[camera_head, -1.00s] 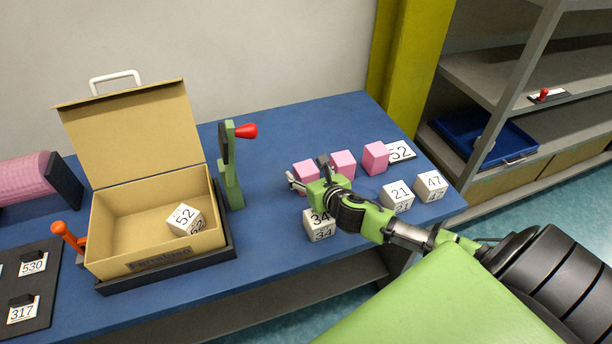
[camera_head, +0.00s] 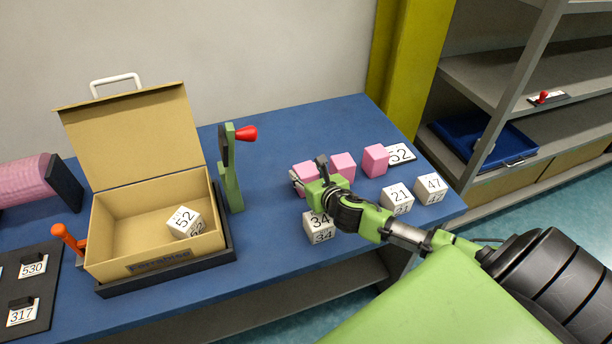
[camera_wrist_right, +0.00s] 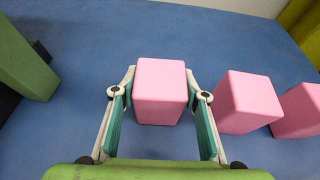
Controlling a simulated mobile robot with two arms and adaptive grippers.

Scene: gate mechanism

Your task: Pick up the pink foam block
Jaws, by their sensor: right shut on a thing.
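Three pink foam blocks stand in a row on the blue table. The left pink foam block (camera_head: 304,170) is partly hidden by my right gripper (camera_head: 309,177) in the head view. In the right wrist view this block (camera_wrist_right: 160,92) sits between the two fingers of my right gripper (camera_wrist_right: 160,100), which is shut on it. The middle pink block (camera_head: 343,165) is just right of the gripper, and it also shows in the wrist view (camera_wrist_right: 245,102). The right pink block (camera_head: 376,160) stands farther right. My left gripper is not in view.
White numbered cubes, 34 (camera_head: 319,227), 21 (camera_head: 397,197) and 47 (camera_head: 431,187), stand in front of the pink blocks. A green lever stand with a red knob (camera_head: 246,133) and an open cardboard box (camera_head: 110,245) holding a 52 cube (camera_head: 185,222) are on the left.

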